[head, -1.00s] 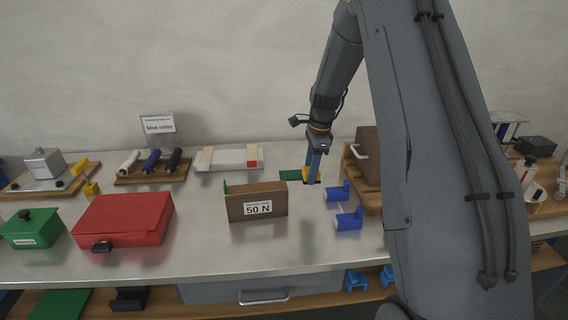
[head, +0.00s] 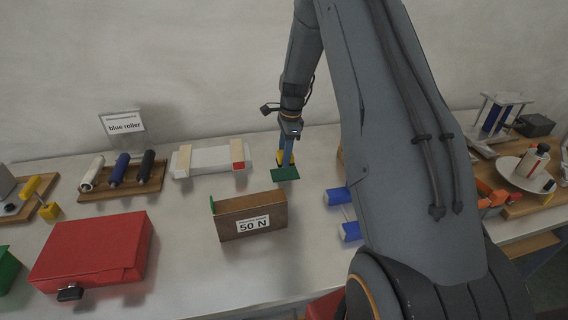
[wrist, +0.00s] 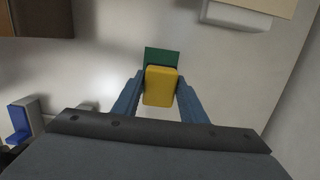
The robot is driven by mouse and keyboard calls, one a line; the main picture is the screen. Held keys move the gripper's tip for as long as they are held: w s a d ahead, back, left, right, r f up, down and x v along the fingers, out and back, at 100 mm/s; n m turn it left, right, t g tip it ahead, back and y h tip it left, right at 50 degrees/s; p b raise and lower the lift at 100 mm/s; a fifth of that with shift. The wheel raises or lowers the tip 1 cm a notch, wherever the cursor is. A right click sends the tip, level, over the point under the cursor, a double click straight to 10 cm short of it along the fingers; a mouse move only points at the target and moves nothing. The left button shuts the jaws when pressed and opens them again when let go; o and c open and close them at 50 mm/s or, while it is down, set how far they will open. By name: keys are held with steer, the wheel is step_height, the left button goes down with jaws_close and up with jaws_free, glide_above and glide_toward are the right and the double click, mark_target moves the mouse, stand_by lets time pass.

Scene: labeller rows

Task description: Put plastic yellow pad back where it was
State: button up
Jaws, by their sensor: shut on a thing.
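The yellow pad (wrist: 161,86) is between the two blue fingers of my gripper (wrist: 158,92) in the wrist view. My gripper is shut on it. A green plate (wrist: 161,56) shows just beyond the pad and looks joined to it or touching it. In the head view my gripper (head: 287,158) is over the table behind the brown box, with a little yellow (head: 279,157) beside the fingers and the green plate (head: 285,174) below. I cannot tell how high the pad is above the table.
A brown box labelled 50 N (head: 252,215) stands in front of my gripper. A white block with wooden ends (head: 210,159) lies to the left. Blue-ended parts (head: 338,196) lie to the right. A red case (head: 95,254) and a roller rack (head: 122,180) are further left.

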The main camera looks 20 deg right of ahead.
mark_target(284, 173)
steer(key=shift+f+p, duration=0.75)
steer(key=shift+f, duration=1.6)
steer(key=shift+f, duration=0.15)
steer(key=o, duration=1.1)
